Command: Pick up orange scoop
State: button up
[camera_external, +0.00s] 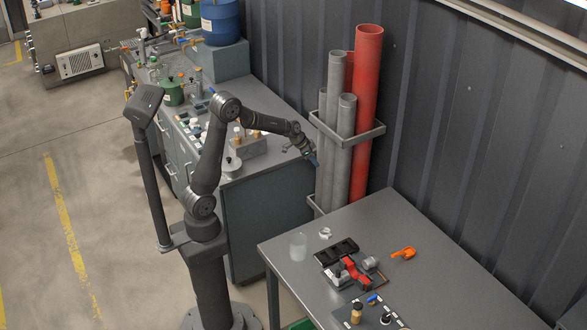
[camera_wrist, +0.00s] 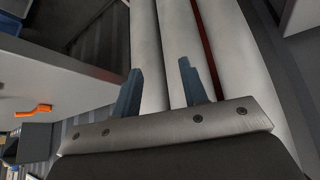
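The orange scoop (camera_external: 403,253) lies on the grey table (camera_external: 460,285), right of a red and grey device. It also shows small at the left of the wrist view (camera_wrist: 34,111). My gripper (camera_external: 313,158) is raised in front of the pipe rack, well apart from the scoop. In the wrist view its two blue fingers (camera_wrist: 160,82) stand apart with a gap between them, and grey pipes show behind. The gripper is open and holds nothing that I can see.
Grey pipes (camera_external: 333,100) and a red pipe (camera_external: 366,90) stand in a wall rack (camera_external: 360,138) behind the table. A black tray (camera_external: 337,251), a red and grey device (camera_external: 355,270), a clear beaker (camera_external: 298,246) and small bottles crowd the table's left part. Its right part is clear.

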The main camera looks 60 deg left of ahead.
jog(key=s+d+r+m+g+h, duration=0.1)
jog(key=d+r+m+h, duration=0.1)
jog(key=d+r+m, duration=0.9)
jog(key=s+d+r+m+g+h, duration=0.15)
jog(key=d+r, duration=0.25)
jog(key=d, duration=1.3)
jog(key=m+g, duration=0.3)
jog(key=m, duration=1.6)
send_near(398, 253)
jog(key=shift+h, duration=0.25)
jog(key=f, duration=0.1)
jog(key=d+f, duration=0.1)
jog(key=f, duration=0.3)
jog(key=shift+w+d+f, duration=0.1)
jog(key=shift+w+d, duration=0.3)
jog(key=shift+x, duration=2.65)
jog(key=shift+s, duration=0.15)
grip_shut()
